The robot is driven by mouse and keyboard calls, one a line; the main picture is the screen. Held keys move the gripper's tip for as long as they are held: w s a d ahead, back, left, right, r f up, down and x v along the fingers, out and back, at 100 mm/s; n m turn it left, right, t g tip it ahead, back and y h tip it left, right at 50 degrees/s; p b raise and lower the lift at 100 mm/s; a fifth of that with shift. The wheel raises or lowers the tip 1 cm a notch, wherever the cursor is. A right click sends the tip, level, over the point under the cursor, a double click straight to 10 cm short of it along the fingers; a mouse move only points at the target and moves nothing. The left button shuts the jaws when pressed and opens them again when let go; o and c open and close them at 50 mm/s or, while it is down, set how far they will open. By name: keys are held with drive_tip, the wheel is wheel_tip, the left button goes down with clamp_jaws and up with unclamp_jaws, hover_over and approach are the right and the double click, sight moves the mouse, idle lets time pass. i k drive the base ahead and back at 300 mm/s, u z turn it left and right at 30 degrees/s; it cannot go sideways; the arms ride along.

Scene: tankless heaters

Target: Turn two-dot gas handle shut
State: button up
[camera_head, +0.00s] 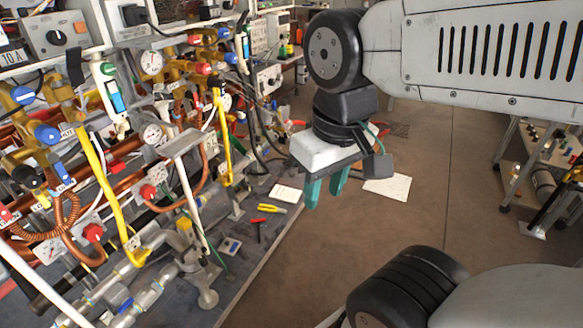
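My gripper (325,195) hangs in front of the wall of pipes, over the floor to the right of the bench. Its two teal fingers point down with a gap between them, and nothing is held. The gripper is well apart from all the valves. Yellow gas pipes (222,140) run down at the middle and the left. Red knobs (203,69) sit on the yellow fittings at the upper middle, and blue handles (47,134) sit at the left. Dot marks are too small to make out, so I cannot tell which handle is the two-dot one.
A crowded bench (240,279) carries copper pipes (190,205), gauges (151,62) and grey pipework. Yellow-handled pliers (271,208) and a paper sheet (285,193) lie near its edge. Another sheet (388,187) lies beyond my gripper. The brown floor (430,210) is open; a cluttered shelf (545,150) stands at right.

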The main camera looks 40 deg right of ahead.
sight(228, 176)
drive_tip(key=z, duration=1.3)
drive_tip(key=i, duration=1.6)
drive_tip(key=u, duration=1.6)
